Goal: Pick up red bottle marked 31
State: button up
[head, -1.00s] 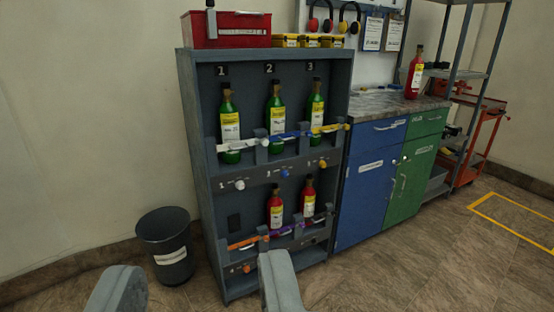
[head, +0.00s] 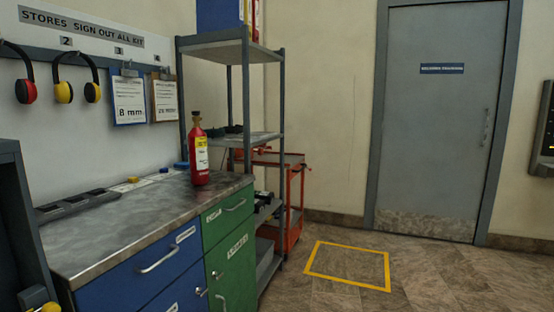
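A red bottle (head: 199,155) with a dark cap and a yellow and white label stands upright near the right end of the grey worktop (head: 100,228). The number on its label is too small to read. Nothing touches the bottle. My gripper is not in this view, so its place relative to the bottle does not show.
The worktop tops a blue and green cabinet (head: 229,245). A grey shelf rack (head: 282,110) and a red trolley (head: 294,200) stand beyond it. Ear defenders (head: 60,92) and clipboards hang above. Open floor with a yellow square (head: 347,285) lies right, before a grey door (head: 430,115).

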aim_at(196, 137)
jog(key=i+z, duration=0.25)
jog(key=i, duration=0.95)
jog(key=i+j+u, duration=0.1)
jog(key=i+u, duration=0.5)
jog(key=u, duration=0.25)
jog(key=i+l+u, duration=0.1)
jog(key=i+u, duration=0.45)
jog(key=i+j, duration=0.05)
jog(key=i, duration=0.05)
